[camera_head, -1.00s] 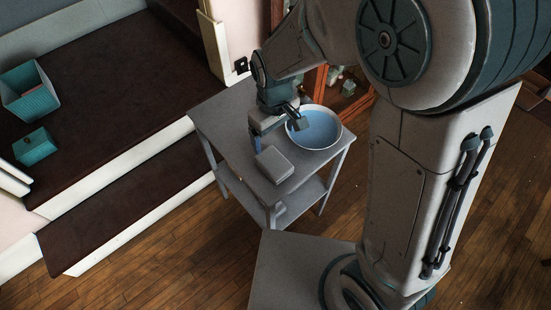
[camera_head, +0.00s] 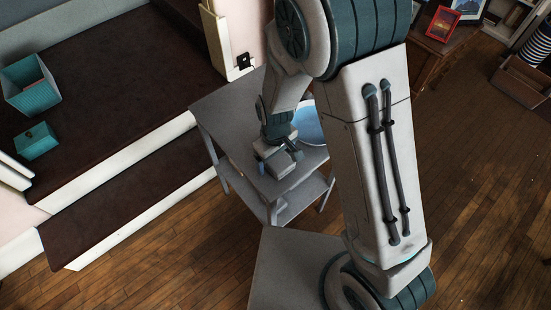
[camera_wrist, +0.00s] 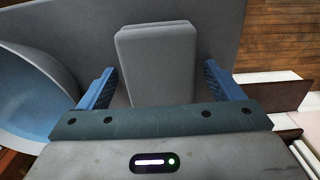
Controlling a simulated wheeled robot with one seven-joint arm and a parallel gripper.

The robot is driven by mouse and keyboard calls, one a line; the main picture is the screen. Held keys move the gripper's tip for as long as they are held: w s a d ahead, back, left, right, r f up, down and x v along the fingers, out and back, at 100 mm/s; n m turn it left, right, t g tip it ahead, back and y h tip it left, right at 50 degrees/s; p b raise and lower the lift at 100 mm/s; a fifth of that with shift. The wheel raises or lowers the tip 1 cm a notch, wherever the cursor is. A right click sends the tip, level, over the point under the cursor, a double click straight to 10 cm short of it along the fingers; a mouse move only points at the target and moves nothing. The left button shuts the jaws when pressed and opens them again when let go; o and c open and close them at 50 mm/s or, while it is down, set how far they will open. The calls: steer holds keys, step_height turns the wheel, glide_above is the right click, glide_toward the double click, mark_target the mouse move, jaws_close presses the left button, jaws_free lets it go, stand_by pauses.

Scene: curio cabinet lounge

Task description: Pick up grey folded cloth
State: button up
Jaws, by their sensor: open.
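The grey folded cloth (camera_wrist: 157,62) is a thick rounded block lying on the grey table. In the wrist view it sits between the two blue fingers of my gripper (camera_wrist: 165,88), with a gap on both sides. My gripper is open. In the head view my gripper (camera_head: 279,160) is over the cloth (camera_head: 278,166), which is mostly hidden beneath it. I cannot tell the exact height of the fingers above the tabletop.
The cloth lies on a small grey table (camera_head: 226,105) with a lower shelf. A blue-inside bowl (camera_head: 309,124) stands close beside it, at the left in the wrist view (camera_wrist: 30,95). A dark step (camera_head: 120,205) and teal boxes (camera_head: 33,92) are at left.

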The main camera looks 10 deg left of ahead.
steer(key=c, duration=1.1)
steer(key=shift+r, duration=0.55)
step_height(320, 180, up, 3)
steer(key=shift+r, duration=0.15)
steer(key=s+d+r, duration=0.2)
steer(key=s, duration=0.1)
steer(key=s+d+r, duration=0.1)
steer(key=s+r, duration=0.1)
steer(key=s, duration=0.1)
steer(key=s+d+r, duration=0.2)
steer(key=s, duration=0.2)
steer(key=shift+s+d+r, duration=0.1)
steer(key=shift+d+r, duration=0.2)
steer(key=shift+o, duration=0.6)
